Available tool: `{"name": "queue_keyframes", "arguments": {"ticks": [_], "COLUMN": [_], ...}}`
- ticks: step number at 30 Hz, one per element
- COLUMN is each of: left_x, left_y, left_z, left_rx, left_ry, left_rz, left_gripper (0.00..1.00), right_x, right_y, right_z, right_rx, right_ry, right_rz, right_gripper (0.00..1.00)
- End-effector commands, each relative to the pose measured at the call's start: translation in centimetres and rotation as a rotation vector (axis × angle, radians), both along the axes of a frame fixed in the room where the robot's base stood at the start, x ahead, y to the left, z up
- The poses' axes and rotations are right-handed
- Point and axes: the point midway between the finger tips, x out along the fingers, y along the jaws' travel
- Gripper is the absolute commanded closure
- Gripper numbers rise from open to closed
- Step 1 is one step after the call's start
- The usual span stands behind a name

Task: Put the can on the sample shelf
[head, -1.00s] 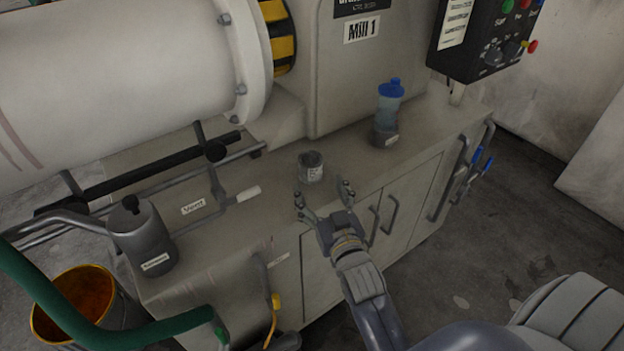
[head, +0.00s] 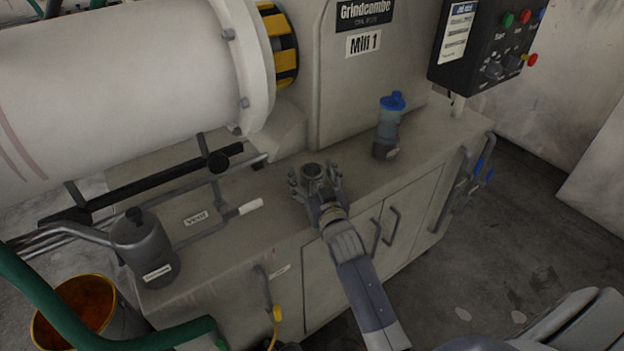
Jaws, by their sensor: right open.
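A small grey metal can (head: 313,171) stands upright on top of the mill's cabinet (head: 275,215), near its front edge. My right gripper (head: 315,180) is at the can, with one open finger on each side of it. The gripper and wrist hide the can's lower front, and I cannot tell whether the fingers touch it. My left gripper is not in view. I cannot make out a sample shelf in this view.
A blue-capped bottle (head: 388,125) stands to the right on the cabinet top. A grey oil can (head: 143,250) stands at the left end, near a white-tipped lever (head: 248,207). The white mill drum (head: 110,85) hangs over the back left. A yellow-rimmed bucket (head: 100,318) is on the floor.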

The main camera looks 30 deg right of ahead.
Motion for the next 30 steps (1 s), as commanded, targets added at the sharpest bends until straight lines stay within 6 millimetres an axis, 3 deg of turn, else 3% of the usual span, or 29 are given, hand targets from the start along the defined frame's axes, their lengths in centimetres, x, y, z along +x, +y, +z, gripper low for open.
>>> {"name": "queue_keyframes", "arguments": {"ticks": [4, 10, 21, 30], "left_x": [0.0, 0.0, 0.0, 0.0], "left_y": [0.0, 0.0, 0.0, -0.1], "left_z": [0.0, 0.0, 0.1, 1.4], "left_rx": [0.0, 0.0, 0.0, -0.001], "left_ry": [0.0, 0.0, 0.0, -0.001], "left_rz": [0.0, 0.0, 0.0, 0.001], "left_gripper": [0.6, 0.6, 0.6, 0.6], "right_x": [0.0, -0.1, 0.0, 0.5], "right_y": [0.0, 0.0, 0.0, -0.2], "right_z": [0.0, 0.0, 0.1, 1.6], "right_rx": [0.0, 0.0, 0.0, 0.001], "right_ry": [0.0, 0.0, -0.001, -0.001], "right_rz": [0.0, 0.0, 0.0, 0.001], "right_gripper": [0.3, 0.75, 0.8, 0.8]}}
